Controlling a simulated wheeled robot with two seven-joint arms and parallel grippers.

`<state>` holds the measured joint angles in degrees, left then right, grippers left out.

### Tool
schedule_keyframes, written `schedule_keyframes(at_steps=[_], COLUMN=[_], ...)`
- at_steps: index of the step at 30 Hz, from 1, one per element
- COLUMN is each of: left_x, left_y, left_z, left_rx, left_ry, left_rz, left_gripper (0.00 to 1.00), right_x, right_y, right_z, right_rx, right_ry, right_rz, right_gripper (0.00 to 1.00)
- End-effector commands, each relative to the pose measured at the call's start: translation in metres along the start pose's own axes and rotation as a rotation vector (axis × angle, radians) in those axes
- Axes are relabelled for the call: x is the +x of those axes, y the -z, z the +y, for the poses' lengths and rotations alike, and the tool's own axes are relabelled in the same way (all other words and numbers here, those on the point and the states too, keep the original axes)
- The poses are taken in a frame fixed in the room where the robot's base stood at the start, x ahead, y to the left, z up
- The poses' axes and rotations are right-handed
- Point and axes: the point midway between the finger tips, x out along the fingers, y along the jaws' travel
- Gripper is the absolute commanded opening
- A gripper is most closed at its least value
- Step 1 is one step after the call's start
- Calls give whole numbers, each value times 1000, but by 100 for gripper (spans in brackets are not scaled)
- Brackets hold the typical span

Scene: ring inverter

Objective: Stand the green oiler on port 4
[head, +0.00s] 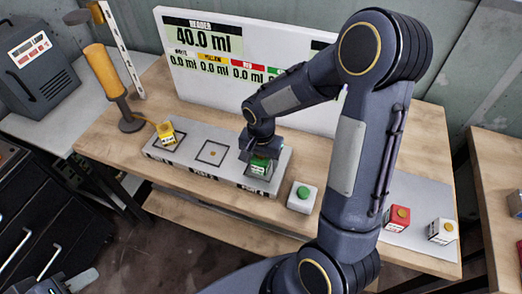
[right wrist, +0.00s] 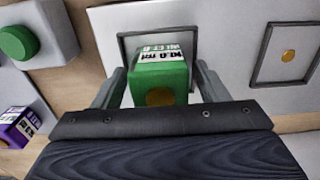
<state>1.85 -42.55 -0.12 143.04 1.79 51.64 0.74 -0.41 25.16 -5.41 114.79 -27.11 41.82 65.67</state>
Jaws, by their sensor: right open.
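The green oiler (head: 260,166) is at the rightmost visible square of the long grey port block (head: 188,165) in the head view. In the right wrist view the green oiler (right wrist: 160,80) lies between my two fingers, over a dark square outline (right wrist: 124,42). Its green face with a brownish disc is towards the camera, and its white label shows beyond. My right gripper (head: 256,150) is open around the oiler; its fingers also show in the right wrist view (right wrist: 161,88), with small gaps beside it. The port numbers are too small to read surely.
A yellow block (head: 166,134) stands on the left square; the middle square (head: 211,152) is empty. A green button box (head: 302,197) is right of the port block. Red (head: 398,217) and white (head: 442,231) blocks stand further right. A reader board (head: 235,70) stands behind.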

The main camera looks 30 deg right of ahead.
Motion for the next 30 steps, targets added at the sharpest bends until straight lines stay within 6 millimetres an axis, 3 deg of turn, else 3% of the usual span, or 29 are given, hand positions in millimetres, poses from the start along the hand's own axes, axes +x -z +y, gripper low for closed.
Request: schedule_keyframes(at_steps=[15,22,26,30], left_x=[-1,-1,-1,-1], left_y=[0,0,0,0], left_z=[0,0,0,0], left_rx=[0,0,0,0], left_ry=[0,0,0,0], left_rz=[0,0,0,0], left_gripper=[36,36,36,36], right_x=[-100,-122,-138,-159], right_y=[0,-2,-16,-51], right_z=[-1,2,20,53], right_rx=[0,-8,-80,-253], right_ry=[5,10,84,240], right_rz=[3,0,-4,21], right_gripper=[67,67,67,67])
